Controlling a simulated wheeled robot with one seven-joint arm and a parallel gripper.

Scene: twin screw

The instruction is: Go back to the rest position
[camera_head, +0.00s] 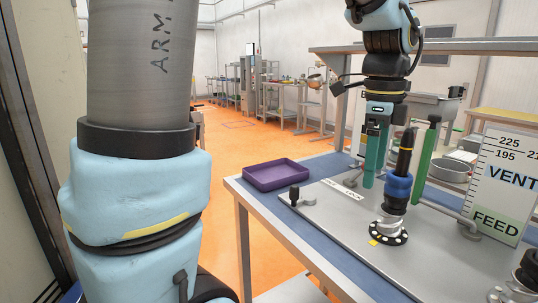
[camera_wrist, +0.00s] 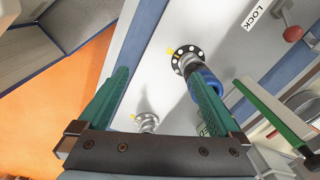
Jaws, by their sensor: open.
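My gripper (camera_head: 374,172) hangs fingers-down over the workbench (camera_head: 331,218), just left of the blue-collared screw (camera_head: 397,190) in the head view. Its green fingers are apart, and the wrist view shows nothing held between them (camera_wrist: 156,76). The screw has a black top and stands upright on a round black flange (camera_head: 388,234) with white dots. In the wrist view the blue collar (camera_wrist: 206,84) is partly hidden behind the right-hand finger. A second, bare threaded screw (camera_wrist: 147,121) shows low between the fingers, partly cut off by the gripper body.
A purple tray (camera_head: 277,174) sits at the bench's left corner. A green post (camera_head: 427,150) and a VENT/FEED sign (camera_head: 503,185) stand on the right. A shelf frame (camera_head: 470,46) is behind my arm. Orange floor is open left of the bench.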

